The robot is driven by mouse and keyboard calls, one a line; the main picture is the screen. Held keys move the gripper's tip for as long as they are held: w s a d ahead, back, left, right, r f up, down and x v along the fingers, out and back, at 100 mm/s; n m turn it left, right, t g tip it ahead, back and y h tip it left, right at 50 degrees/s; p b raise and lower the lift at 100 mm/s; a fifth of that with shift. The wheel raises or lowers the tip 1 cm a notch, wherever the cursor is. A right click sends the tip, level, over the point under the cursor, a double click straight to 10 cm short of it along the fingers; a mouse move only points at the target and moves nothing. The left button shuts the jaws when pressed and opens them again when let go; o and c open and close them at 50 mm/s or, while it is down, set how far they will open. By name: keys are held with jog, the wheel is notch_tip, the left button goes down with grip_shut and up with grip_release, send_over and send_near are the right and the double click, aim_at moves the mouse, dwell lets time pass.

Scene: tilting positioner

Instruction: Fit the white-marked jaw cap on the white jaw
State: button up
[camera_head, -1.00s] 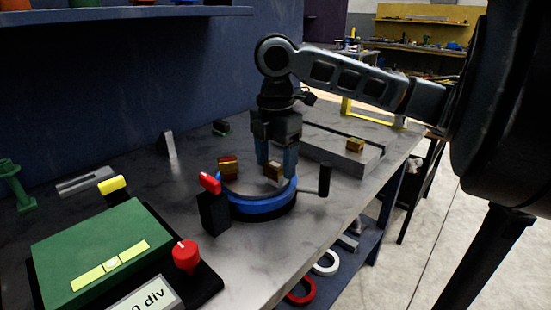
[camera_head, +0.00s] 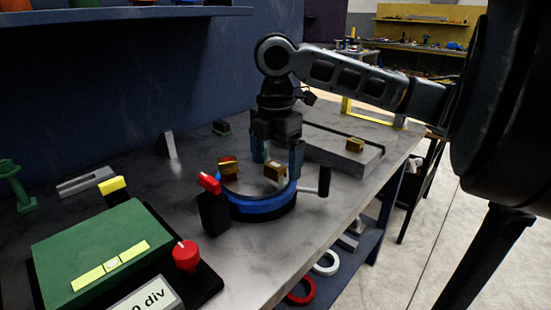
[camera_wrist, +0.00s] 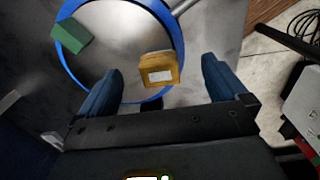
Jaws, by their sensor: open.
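A brass-coloured block with a white mark on top (camera_head: 275,171) sits on the round blue-rimmed positioner (camera_head: 262,207). In the wrist view the block (camera_wrist: 160,70) shows its white patch facing up, near the disc's edge. I cannot tell whether it is the cap alone or the cap seated on the white jaw. My gripper (camera_head: 277,170) is open above and around it, fingers pointing down. In the wrist view its fingers (camera_wrist: 160,84) stand apart on both sides, with a gap to the block.
A green block (camera_wrist: 72,36) shows at the disc rim in the wrist view. A red-topped black post (camera_head: 213,205) and a dark handle (camera_head: 324,181) flank the positioner. Another brass block (camera_head: 355,145) sits on a grey slotted plate (camera_head: 335,153). A green control box (camera_head: 90,250) stands front left.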

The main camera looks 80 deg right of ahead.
aim_at(277, 164)
jog(key=shift+r+p, duration=2.8)
jog(key=shift+r, duration=0.7)
jog(key=shift+s+f, duration=0.1)
jog(key=shift+s, duration=0.05)
